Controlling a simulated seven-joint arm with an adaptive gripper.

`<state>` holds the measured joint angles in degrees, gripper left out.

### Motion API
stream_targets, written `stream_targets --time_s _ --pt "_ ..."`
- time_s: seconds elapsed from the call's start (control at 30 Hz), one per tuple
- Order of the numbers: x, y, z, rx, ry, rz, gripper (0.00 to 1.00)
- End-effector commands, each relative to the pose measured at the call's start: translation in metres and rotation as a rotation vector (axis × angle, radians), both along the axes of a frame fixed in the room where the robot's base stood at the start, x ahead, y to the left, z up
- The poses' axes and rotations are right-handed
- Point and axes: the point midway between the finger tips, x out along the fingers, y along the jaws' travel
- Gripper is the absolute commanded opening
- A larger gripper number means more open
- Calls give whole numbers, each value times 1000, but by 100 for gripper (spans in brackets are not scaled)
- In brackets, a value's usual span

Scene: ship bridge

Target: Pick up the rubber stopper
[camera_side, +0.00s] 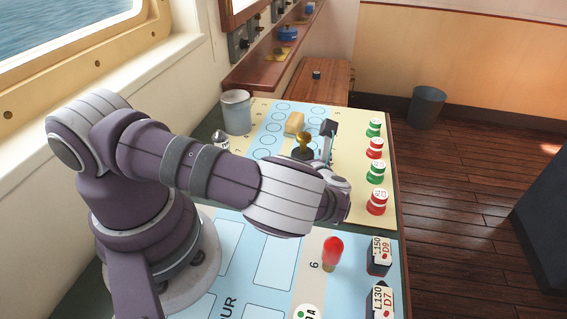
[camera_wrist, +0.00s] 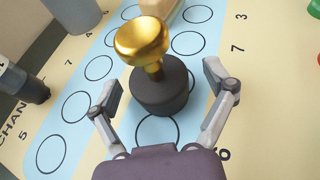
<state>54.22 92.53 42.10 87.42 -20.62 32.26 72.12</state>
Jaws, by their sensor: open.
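A dark, round, matte piece with a shiny golden knob on top, which I take for the rubber stopper (camera_wrist: 160,92), stands upright on the light-blue strip of the chart board. It also shows in the side view (camera_side: 304,152), partly behind my arm. My gripper (camera_wrist: 161,88) is open, with one finger to the left and one to the right of the stopper's dark base. I see gaps between the fingers and the base. In the side view my gripper (camera_side: 327,135) is just right of the stopper, and my arm hides part of it.
A cream block (camera_side: 294,123) stands just beyond the stopper. A grey cup (camera_side: 236,112) and a dark bottle with a silvery top (camera_side: 221,142) are to the left. Several red and green round pieces (camera_side: 375,148) line the right edge. A red-topped peg (camera_side: 333,251) stands nearer.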

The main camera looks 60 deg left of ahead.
Motion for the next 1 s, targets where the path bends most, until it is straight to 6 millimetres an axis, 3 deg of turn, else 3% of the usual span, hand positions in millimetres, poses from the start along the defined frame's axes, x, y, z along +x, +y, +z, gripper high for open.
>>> stream_targets --time_s 0.2,0.73,1.0 --pt "0 0 0 0 -1 -1 80" --pt "0 0 0 0 -1 0 11" --pt "0 0 2 0 -2 1 10"
